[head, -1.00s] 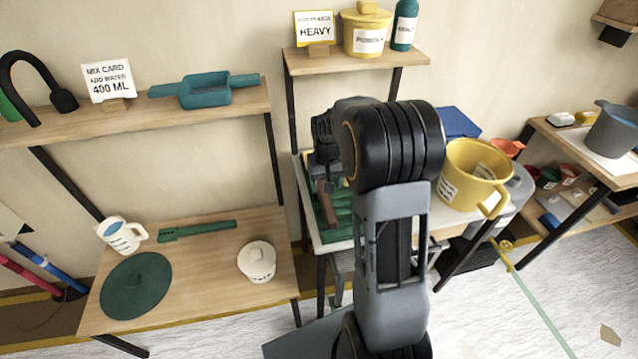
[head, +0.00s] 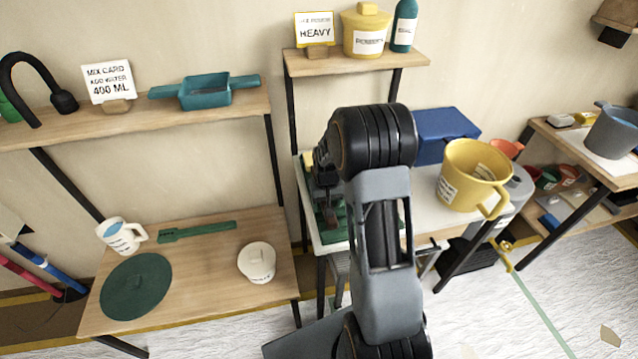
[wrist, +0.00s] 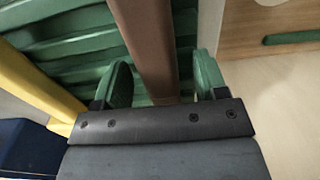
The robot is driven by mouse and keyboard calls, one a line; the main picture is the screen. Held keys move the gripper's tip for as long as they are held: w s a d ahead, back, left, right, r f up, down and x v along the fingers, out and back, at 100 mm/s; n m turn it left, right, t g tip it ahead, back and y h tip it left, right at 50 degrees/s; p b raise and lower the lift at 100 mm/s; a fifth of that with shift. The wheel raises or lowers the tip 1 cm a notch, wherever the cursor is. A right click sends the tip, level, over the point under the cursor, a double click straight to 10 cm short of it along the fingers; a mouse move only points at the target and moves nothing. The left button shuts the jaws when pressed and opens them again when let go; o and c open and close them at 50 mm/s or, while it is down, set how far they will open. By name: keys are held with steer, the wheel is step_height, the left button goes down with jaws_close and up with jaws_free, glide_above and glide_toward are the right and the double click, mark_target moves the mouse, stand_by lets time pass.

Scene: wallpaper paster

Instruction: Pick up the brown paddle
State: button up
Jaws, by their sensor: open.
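The brown paddle (wrist: 150,50) shows in the wrist view as a long brown bar running from the top edge down between my fingers. My gripper (wrist: 163,85) is open, with one green-padded finger on each side of the paddle. In the head view my gripper (head: 326,200) points down over the green tray, largely hidden by my own arm. The paddle is barely visible there.
The green ribbed tray (wrist: 75,45) lies under the paddle on the white table (head: 420,195). A yellow bar (wrist: 35,85) is at the left in the wrist view. A blue box (head: 445,130) and a yellow bucket (head: 472,170) stand right of my arm. A wooden table (head: 205,270) is at left.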

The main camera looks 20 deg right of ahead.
steer(key=shift+c, duration=0.3)
steer(key=c, duration=1)
steer(key=shift+o, duration=0.2)
steer(key=shift+r, duration=0.2)
steer(key=shift+r, duration=0.2)
step_height(320, 180, up, 2)
steer(key=shift+w+r, duration=0.1)
steer(key=s+d+r, duration=0.2)
steer(key=s+r, duration=0.8)
steer(key=s, duration=0.4)
